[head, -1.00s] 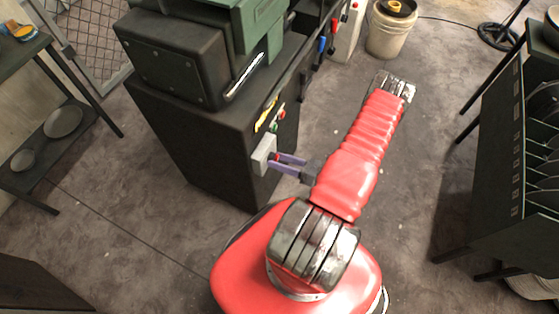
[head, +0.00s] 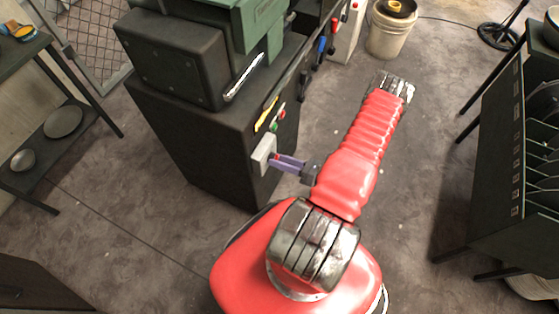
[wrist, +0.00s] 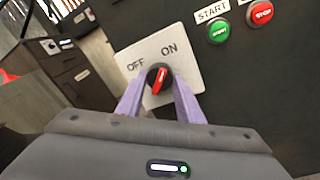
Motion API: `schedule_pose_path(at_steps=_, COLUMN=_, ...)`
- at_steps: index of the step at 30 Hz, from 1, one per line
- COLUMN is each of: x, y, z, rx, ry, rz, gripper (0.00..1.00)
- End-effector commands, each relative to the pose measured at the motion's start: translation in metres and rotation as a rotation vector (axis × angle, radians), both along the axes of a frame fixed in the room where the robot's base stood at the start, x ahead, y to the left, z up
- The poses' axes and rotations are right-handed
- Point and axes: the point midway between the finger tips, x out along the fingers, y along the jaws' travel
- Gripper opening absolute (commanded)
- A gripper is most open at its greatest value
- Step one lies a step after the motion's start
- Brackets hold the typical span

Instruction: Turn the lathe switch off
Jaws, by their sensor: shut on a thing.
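The lathe switch is a round black knob with a red pointer (wrist: 159,79) on a light grey plate (wrist: 188,60) marked OFF and ON. The red pointer tilts up towards ON. In the head view the plate (head: 261,154) sits on the dark lathe cabinet's side. My gripper (head: 273,162) reaches it from the right with purple fingers. In the wrist view my gripper (wrist: 159,84) is shut on the knob, one finger on each side. The fingers hide the knob in the head view.
A green START button (wrist: 218,31) and a red STOP button (wrist: 260,12) are right of the plate in the wrist view. The lathe cabinet (head: 205,140) stands beside my arm. A dark rack (head: 490,160) is at the right. Floor between is clear.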

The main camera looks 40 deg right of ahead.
Motion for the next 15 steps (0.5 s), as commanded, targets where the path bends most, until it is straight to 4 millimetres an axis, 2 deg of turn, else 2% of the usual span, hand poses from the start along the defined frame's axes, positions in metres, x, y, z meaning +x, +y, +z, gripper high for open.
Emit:
schedule_pose_path(at_steps=8, x=0.0004, y=-0.0017, z=-0.0007, rx=-0.043, ry=-0.012, rz=-0.003, gripper=0.11)
schedule_pose_path(at_steps=15, x=0.0006, y=-0.0022, z=-0.0004, rx=-0.156, ry=-0.052, rz=-0.004, gripper=0.11)
